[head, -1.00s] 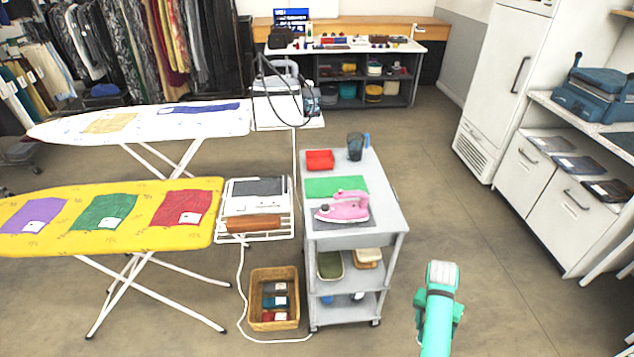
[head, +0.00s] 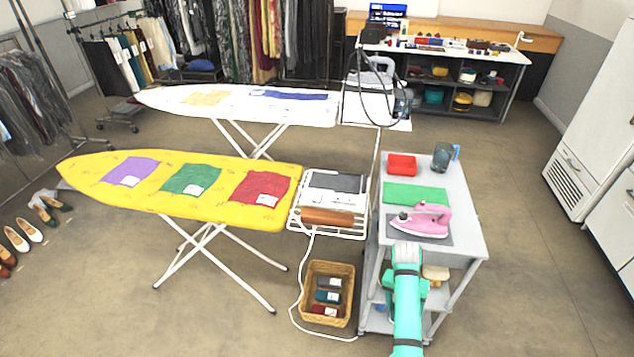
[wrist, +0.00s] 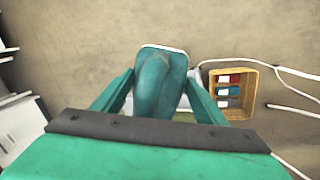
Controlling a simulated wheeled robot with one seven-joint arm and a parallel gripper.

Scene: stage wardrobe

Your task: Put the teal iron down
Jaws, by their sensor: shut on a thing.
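The teal iron (wrist: 160,85) is in the wrist view, its rounded handle up and a pale rim around its base. My gripper (wrist: 160,92) is shut on it, with a finger on each side, and the floor shows beyond. In the head view my teal arm reaches up in front of the grey cart's near end and hides part of its lower shelves; I cannot make out the iron there. A pink iron (head: 425,219) stands on a dark grey mat (head: 408,231) on the cart top (head: 462,235).
The cart top also bears a green cloth (head: 415,194), a red tray (head: 401,165) and a dark pitcher (head: 443,157). A wicker basket (head: 346,268), a cord and a yellow ironing board (head: 225,185) stand to the left. Floor is open to the cart's right.

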